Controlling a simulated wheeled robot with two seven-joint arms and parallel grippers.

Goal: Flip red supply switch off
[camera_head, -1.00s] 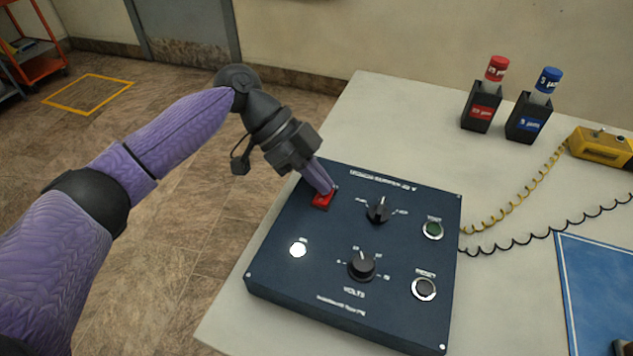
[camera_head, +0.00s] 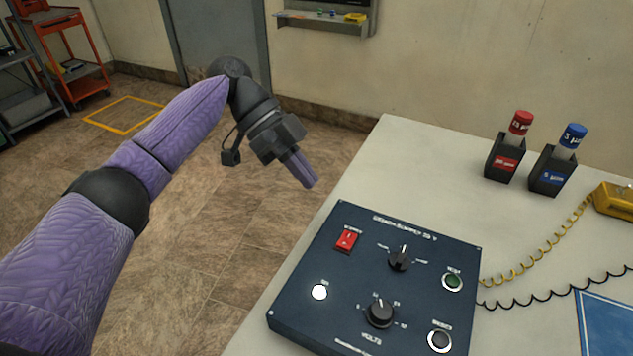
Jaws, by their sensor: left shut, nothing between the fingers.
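The red supply switch (camera_head: 347,241) is a small red rocker near the far left corner of the dark blue control panel (camera_head: 330,283). It shows fully, with nothing touching it. Which way the rocker is tipped is too small to tell for certain. A white round light (camera_head: 319,292) glows on the panel's left side. My left gripper (camera_head: 309,183) is shut and empty. It hangs up and to the left of the switch, apart from the panel, near the table's left edge. My right gripper is not in view.
The panel lies on a pale table (camera_head: 400,160). It also bears black knobs, a green button (camera_head: 452,281) and a dark button (camera_head: 440,341). Red (camera_head: 521,123) and blue (camera_head: 573,136) capped bottles stand in black holders behind. Coiled cords run right, toward a yellow device (camera_head: 615,199).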

